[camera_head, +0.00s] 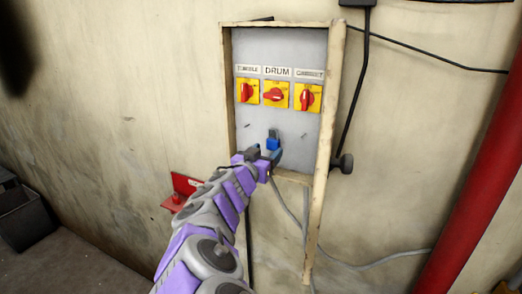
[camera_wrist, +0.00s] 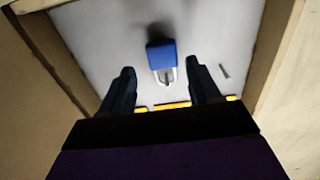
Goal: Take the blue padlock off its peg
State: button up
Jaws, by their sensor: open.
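The blue padlock (camera_head: 273,143) hangs on the grey panel (camera_head: 290,50), below the middle DRUM switch. In the wrist view the padlock (camera_wrist: 161,55) shows its blue body and a silver shackle, in line with the gap between my fingers. My gripper (camera_head: 265,155) is just below the padlock in the head view. In the wrist view my gripper (camera_wrist: 160,80) is open, with one dark finger to each side of the padlock's line and nothing held. I cannot tell how far the fingertips are from it in depth. The peg is hard to make out.
Three red-and-yellow rotary switches, the middle one DRUM (camera_head: 275,94), sit above. A raised wooden frame (camera_head: 331,110) borders the panel. A small bare peg (camera_wrist: 224,71) stands right of the padlock. A red bracket (camera_head: 184,188) and a red pipe (camera_head: 480,170) are farther out.

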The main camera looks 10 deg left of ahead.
aim_at(271, 145)
jog(key=shift+w+f+b, duration=0.15)
jog(key=shift+w+b, duration=0.25)
jog(key=shift+w, duration=0.1)
jog(key=shift+w+f+b, duration=0.15)
jog(key=shift+w+b, duration=0.2)
jog(key=shift+w, duration=0.15)
jog(key=shift+w+b, duration=0.3)
jog(key=shift+w, duration=0.1)
jog(key=shift+w+d+r+b, duration=0.1)
jog(key=shift+w+d+b, duration=0.15)
jog(key=shift+w, duration=0.25)
jog(key=shift+w+d+r, duration=0.2)
jog(key=shift+w+d, duration=0.1)
jog(key=shift+d, duration=0.15)
jog(key=shift+a, duration=0.1)
jog(key=shift+c, duration=0.3)
jog(key=shift+a, duration=0.25)
jog(key=c, duration=0.7)
jog(key=shift+d, duration=0.15)
jog(key=shift+c, duration=0.3)
